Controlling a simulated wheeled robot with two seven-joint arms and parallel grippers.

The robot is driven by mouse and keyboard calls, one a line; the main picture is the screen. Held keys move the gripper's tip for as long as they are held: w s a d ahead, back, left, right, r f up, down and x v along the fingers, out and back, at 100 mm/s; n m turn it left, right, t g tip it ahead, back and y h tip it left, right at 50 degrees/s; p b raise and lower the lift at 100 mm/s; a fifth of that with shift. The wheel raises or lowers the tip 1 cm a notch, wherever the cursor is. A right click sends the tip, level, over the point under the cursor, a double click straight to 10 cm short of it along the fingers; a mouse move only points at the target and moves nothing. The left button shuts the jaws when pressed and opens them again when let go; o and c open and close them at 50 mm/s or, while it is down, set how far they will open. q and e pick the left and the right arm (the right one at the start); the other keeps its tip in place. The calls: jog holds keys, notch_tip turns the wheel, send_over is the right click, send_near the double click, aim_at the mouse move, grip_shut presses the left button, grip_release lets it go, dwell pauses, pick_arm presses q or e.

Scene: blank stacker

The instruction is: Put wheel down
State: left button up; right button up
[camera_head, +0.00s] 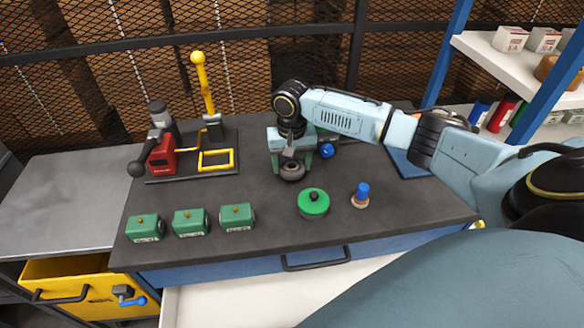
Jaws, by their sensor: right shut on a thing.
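My right gripper (289,152) points down over the middle of the dark workbench, at the end of my pale blue arm that comes in from the right. It is shut on a small dark grey, round wheel (292,172). The wheel is just below the fingers, close to the bench top; I cannot tell whether it touches the surface. A teal machine or fixture with a blue knob (327,151) stands right behind the gripper and is partly hidden by it. My left gripper is not in view.
A green round lidded container (314,203) and a blue-topped stamp-like piece (361,194) stand in front. Green boxes (190,222) line the front left. A red tool (161,154) and a yellow lever (204,85) stand at the back left. Bench between them is clear.

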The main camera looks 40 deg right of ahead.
jog(key=shift+f, duration=0.85)
jog(key=shift+f, duration=0.1)
jog(key=o, duration=1)
